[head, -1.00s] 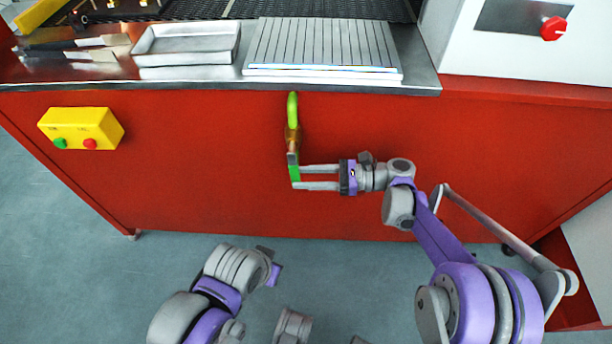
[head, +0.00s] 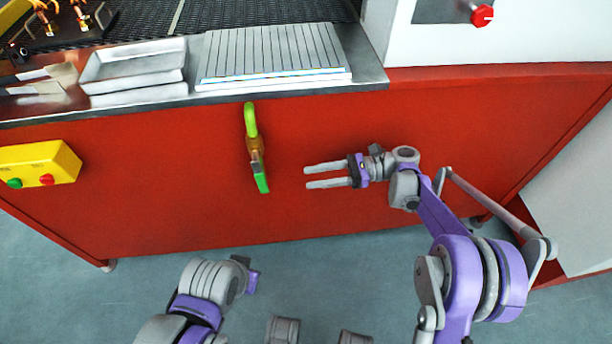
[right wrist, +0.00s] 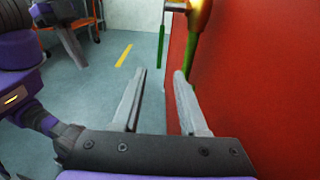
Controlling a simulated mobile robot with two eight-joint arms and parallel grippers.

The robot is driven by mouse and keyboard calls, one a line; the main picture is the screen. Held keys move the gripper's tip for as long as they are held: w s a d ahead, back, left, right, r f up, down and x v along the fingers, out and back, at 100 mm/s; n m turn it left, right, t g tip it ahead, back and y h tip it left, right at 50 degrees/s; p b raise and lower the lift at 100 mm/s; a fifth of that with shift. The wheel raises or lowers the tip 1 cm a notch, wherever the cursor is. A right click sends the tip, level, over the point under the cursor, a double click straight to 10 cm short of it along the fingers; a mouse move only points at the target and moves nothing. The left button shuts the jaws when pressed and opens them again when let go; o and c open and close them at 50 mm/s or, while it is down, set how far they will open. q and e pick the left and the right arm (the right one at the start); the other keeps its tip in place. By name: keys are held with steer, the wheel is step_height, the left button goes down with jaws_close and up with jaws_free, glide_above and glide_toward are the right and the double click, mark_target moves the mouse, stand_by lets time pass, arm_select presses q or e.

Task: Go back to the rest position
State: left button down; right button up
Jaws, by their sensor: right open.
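My right gripper (head: 308,177) is open and empty in front of the red machine front. It stands a little to the right of a hanging tool (head: 255,150) with a yellow-green top, a brown-orange middle and a green lower end; they do not touch. In the right wrist view the two fingers (right wrist: 160,75) are apart with nothing between them, and the tool (right wrist: 197,22) shows beyond them at the top. My left arm shows at the bottom left of the head view; its gripper cannot be made out.
The red machine front (head: 180,180) is close to my right gripper. On its metal ledge are a grey tray (head: 130,73) and a ribbed plate (head: 270,50). A yellow button box (head: 40,163) is at the left. A white cabinet (head: 540,35) with a red knob stands at the right.

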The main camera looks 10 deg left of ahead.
stand_by(0.5)
steer(key=s+d+f+n+t+h, duration=0.3)
steer(key=s+d+n+t+h, duration=0.35)
steer(key=s+d, duration=0.6)
steer(key=s+d+f+n+t+h, duration=0.35)
steer(key=s+d+n+h, duration=0.35)
steer(key=s+d+h, duration=0.45)
arm_select(q)
step_height(320, 180, up, 26)
steer(key=w+t+p, duration=0.1)
steer(key=p, duration=2.2)
steer(key=shift+r, duration=0.15)
arm_select(e)
step_height(320, 180, up, 27)
steer(key=d+t+y, duration=0.1)
steer(key=shift+w+d+r+y, duration=0.15)
steer(key=shift+d+y, duration=0.2)
steer(key=shift+y, duration=0.05)
steer(key=shift+n, duration=0.25)
arm_select(q)
steer(key=shift+s+a, duration=0.15)
arm_select(e)
steer(key=shift+a, duration=0.15)
